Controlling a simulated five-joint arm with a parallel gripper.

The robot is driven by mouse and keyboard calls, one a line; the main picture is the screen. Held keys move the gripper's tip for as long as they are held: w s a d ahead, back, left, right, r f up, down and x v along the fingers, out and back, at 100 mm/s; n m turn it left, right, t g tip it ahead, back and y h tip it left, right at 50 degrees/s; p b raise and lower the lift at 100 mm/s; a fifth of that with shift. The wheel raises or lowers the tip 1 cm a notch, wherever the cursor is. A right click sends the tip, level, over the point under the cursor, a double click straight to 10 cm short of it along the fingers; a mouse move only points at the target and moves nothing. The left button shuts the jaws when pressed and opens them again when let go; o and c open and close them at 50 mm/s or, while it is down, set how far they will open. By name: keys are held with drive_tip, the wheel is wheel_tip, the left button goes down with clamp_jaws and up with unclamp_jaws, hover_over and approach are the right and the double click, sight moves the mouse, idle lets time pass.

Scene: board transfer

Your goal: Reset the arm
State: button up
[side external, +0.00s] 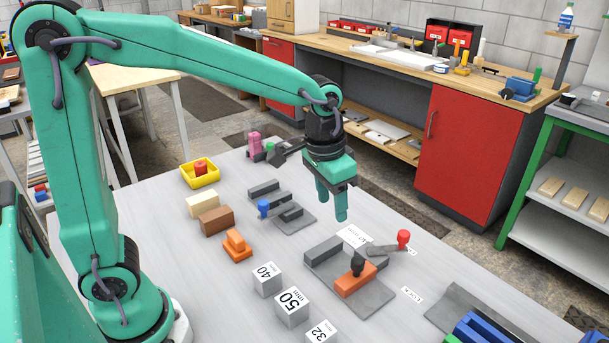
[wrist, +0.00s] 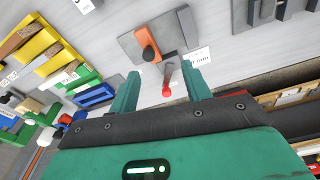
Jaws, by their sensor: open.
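My gripper (side external: 332,205) hangs above the light grey table, pointing down. Its two green fingers are apart with nothing between them. In the wrist view the gripper (wrist: 160,88) shows open fingers, with the red knob of a lever showing between and beyond them. The lever belongs to a grey fixture plate (side external: 375,297) that carries an orange block (side external: 355,279) with a black knob. This fixture also shows in the wrist view (wrist: 132,45). The gripper is behind this fixture in the side view and touches nothing.
A second grey fixture (side external: 296,222) with a blue knob lies left of the gripper. Numbered blocks (side external: 291,307), an orange stepped piece (side external: 237,246), brown and cream blocks (side external: 215,221) and a yellow bin (side external: 200,174) stand on the table. Blue parts (side external: 485,331) lie at the front right.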

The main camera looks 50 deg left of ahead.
drive_tip(key=s+a+r+n+t, duration=0.1)
drive_tip(key=s+a+r+t, duration=0.1)
drive_tip(key=s+a, duration=0.2)
drive_tip(key=s+a+r+n+t, duration=0.1)
drive_tip(key=s+a, duration=0.3)
drive_tip(key=s, duration=0.7)
drive_tip(key=shift+a+r+t, duration=0.4)
drive_tip(key=shift+r+t, duration=0.1)
drive_tip(key=shift+r, duration=0.05)
idle(0.5)
